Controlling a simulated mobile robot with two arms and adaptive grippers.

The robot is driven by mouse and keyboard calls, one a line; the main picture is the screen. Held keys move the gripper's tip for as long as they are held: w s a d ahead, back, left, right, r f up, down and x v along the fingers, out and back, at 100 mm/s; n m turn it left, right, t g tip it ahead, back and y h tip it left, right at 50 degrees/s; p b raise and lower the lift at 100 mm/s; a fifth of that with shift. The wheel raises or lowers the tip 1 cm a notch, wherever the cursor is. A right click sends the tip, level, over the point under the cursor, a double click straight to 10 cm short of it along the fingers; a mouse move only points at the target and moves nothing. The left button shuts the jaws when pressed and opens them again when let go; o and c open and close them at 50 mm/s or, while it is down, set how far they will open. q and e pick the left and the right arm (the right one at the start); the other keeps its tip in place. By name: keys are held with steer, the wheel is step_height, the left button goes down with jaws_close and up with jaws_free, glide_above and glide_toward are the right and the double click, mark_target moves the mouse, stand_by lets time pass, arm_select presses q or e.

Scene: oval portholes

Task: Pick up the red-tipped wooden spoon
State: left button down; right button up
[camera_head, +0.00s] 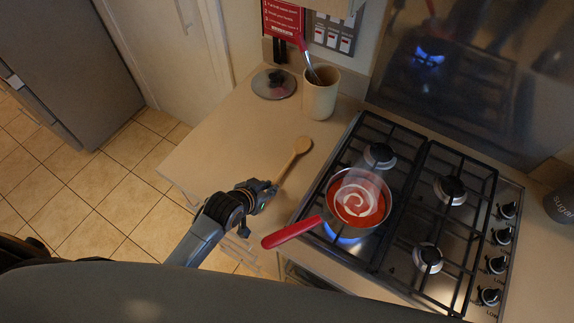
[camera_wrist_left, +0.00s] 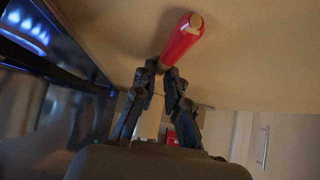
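The wooden spoon (camera_head: 301,147) is over the worktop left of the stove, its bowl pointing away and its handle running down to my left gripper (camera_head: 268,188). In the head view the gripper hides the handle's red end. In the left wrist view the red tip (camera_wrist_left: 182,40) shows large, and the handle passes between the closely set fingertips of my left gripper (camera_wrist_left: 162,70). The fingers look shut on the handle just past the red part. I cannot tell whether the spoon still touches the worktop. My right gripper is not in view.
A saucepan (camera_head: 357,201) of red soup sits on a lit burner, its red handle (camera_head: 292,232) sticking out close to the right of my gripper. A utensil crock (camera_head: 320,97) and a glass lid (camera_head: 273,84) stand farther back. The worktop (camera_head: 220,140) left of the spoon is clear.

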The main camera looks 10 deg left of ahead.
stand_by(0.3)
arm_select(q)
steer(key=shift+r, duration=0.5)
step_height(320, 180, up, 2)
steer(key=shift+s+r+b, duration=0.1)
steer(key=shift+r+b, duration=0.05)
steer(key=shift+b, duration=0.3)
steer(key=s+r, duration=0.9)
steer(key=s, duration=0.4)
steer(key=shift+s+d+r, duration=0.25)
steer(key=shift+s+r, duration=0.1)
steer(key=shift+s, duration=0.05)
